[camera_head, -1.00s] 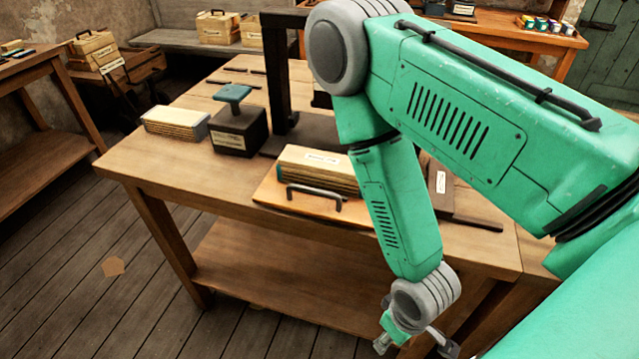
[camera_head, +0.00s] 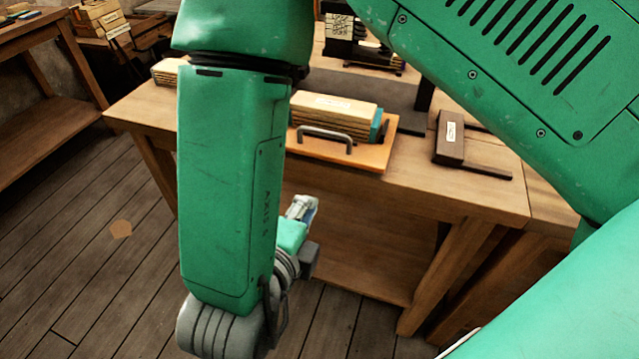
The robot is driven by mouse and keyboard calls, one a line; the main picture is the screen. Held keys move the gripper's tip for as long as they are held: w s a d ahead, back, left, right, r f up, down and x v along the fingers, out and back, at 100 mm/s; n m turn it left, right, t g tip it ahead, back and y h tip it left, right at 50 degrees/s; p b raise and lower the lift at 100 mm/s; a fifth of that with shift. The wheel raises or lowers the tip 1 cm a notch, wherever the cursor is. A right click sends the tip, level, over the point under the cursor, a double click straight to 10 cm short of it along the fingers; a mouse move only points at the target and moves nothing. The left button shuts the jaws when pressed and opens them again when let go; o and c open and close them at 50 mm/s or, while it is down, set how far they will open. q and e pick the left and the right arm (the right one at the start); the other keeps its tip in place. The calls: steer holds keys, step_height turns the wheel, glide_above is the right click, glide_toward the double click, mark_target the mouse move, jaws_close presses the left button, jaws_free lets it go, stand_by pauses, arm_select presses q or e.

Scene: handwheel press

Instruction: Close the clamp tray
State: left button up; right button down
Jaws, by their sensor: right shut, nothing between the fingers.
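The clamp tray (camera_head: 372,158) is an orange-brown wooden board with a grey bar handle (camera_head: 325,138) on its front. It sits at the front of the wooden table and juts slightly over the edge. A labelled stack of paper or boards (camera_head: 336,114) lies on it. My right gripper (camera_head: 301,207) is below and in front of the table edge, lower than the handle and apart from it. Its fingers are small in view and shut, with nothing held. My left gripper is not in view. My right arm hides the left part of the table and part of the press.
The wooden table (camera_head: 480,192) has a lower shelf (camera_head: 345,255). A dark labelled block (camera_head: 450,138) lies on the table right of the tray. The dark press frame (camera_head: 424,95) stands behind the tray.

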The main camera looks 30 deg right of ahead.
mark_target(335, 160)
steer(key=x, duration=0.8)
steer(key=b+x, duration=0.1)
steer(key=x, duration=0.3)
steer(key=shift+w+d+r, duration=0.3)
steer(key=shift+w+d, duration=0.25)
steer(key=shift+d, duration=0.15)
steer(key=shift+w, duration=0.1)
steer(key=w+d, duration=0.2)
steer(key=d, duration=0.1)
steer(key=w+d, duration=0.3)
steer(key=d, duration=0.1)
steer(key=w+d, duration=0.3)
steer(key=shift+w+d+f, duration=0.1)
steer(key=shift+w+d, duration=0.1)
steer(key=shift+w, duration=0.05)
steer(key=shift+a, duration=0.3)
